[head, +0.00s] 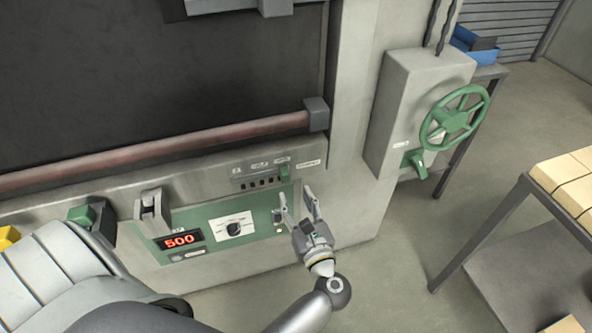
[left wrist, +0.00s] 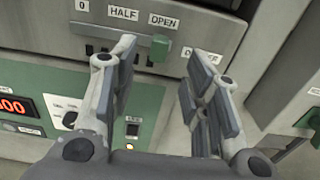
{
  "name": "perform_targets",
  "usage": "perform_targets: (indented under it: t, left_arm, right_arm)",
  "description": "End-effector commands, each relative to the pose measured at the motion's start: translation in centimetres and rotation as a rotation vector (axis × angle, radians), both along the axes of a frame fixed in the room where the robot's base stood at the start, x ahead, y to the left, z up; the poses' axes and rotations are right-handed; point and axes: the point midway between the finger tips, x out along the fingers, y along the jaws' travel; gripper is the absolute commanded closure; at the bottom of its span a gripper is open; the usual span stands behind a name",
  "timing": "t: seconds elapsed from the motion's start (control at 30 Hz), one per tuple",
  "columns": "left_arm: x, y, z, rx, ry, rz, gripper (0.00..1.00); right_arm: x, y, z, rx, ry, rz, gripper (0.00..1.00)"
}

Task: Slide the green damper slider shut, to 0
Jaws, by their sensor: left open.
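The green damper slider (head: 284,172) is a small green block on a slotted plate on the grey furnace front. In the left wrist view the slider (left wrist: 159,48) stands under the OPEN label, at the right end of its slot. The 0 label (left wrist: 82,5) is at the left end and HALF is between. My left gripper (head: 296,194) is open and empty, just below the slider in the head view. In the left wrist view its fingers (left wrist: 163,68) stand apart with the slider showing between their tips. My right gripper is not in view.
Below the slot is a green control panel (head: 208,224) with a red 500 display (head: 179,240) and a black knob (head: 234,228). A grey bracket (head: 153,212) sticks out to the left. A green handwheel (head: 454,118) and small green lever (head: 416,162) are at the right.

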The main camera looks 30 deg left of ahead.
Motion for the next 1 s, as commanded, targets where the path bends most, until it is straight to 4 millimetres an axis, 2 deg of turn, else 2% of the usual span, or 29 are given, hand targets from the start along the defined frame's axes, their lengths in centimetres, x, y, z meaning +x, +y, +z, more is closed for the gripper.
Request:
perform_targets:
  t: [0.17, 0.33, 0.5, 0.87, 1.0]
  left_arm:
    - [2.4, 2.7, 0.6, 0.007, 0.001, -0.001, 0.57]
    - [4.3, 5.1, 0.5, 0.008, 0.001, -0.001, 0.57]
    - [5.5, 6.4, 0.2, 0.008, 0.003, -0.003, 0.57]
    - [5.9, 6.9, 0.0, 0.005, 0.003, -0.002, 0.57]
    - [5.9, 6.9, 0.0, 0.005, 0.003, -0.002, 0.73]
  right_arm:
    - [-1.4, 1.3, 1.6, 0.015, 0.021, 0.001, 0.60]
    - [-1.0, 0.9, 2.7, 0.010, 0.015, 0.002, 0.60]
    - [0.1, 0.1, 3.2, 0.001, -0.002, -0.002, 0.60]
    - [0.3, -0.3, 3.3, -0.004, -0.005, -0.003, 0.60]
    - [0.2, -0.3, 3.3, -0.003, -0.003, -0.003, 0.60]
